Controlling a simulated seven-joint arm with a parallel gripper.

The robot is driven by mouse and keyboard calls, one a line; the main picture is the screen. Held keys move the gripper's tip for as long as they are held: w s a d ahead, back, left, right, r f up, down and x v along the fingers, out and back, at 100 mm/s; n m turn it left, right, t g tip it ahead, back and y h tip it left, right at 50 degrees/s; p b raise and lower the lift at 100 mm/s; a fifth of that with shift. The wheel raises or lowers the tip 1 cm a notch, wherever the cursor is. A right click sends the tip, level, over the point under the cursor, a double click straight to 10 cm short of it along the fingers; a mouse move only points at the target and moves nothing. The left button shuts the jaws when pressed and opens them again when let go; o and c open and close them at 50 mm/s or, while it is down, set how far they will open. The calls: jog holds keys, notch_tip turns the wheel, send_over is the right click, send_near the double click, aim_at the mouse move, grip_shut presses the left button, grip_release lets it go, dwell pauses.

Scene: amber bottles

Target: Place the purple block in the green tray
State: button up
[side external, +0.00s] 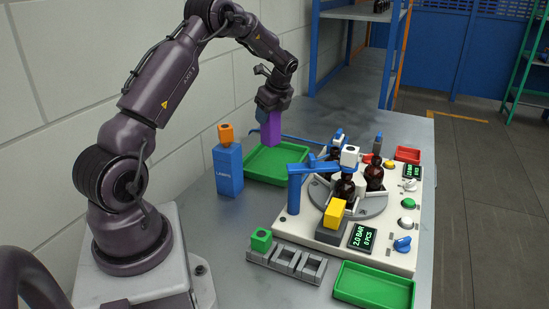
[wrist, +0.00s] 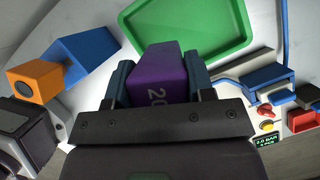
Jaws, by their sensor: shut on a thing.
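The purple block (side external: 271,130) is held upright below my gripper (side external: 271,108) in the side external view. In the wrist view the purple block (wrist: 160,75) sits between the two fingers of my gripper (wrist: 160,82), which is shut on it. The green tray at the back (side external: 290,178) lies flat on the table, with the block above it near its left part. That tray also shows in the wrist view (wrist: 205,58), just beyond the block, and looks empty. A second green tray (side external: 374,287) lies at the front right and is empty.
A grey rack (side external: 287,261) holds a green block (side external: 261,240).

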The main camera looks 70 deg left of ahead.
aim_at(269, 141)
jog(key=shift+w+a+f, duration=0.1)
jog(key=shift+w+a, duration=0.2)
jog(key=shift+a, duration=0.6)
notch_tip(269, 141, down, 10)
jog(key=shift+a+r, duration=0.1)
jog(key=shift+r, duration=0.05)
jog(key=o, duration=1)
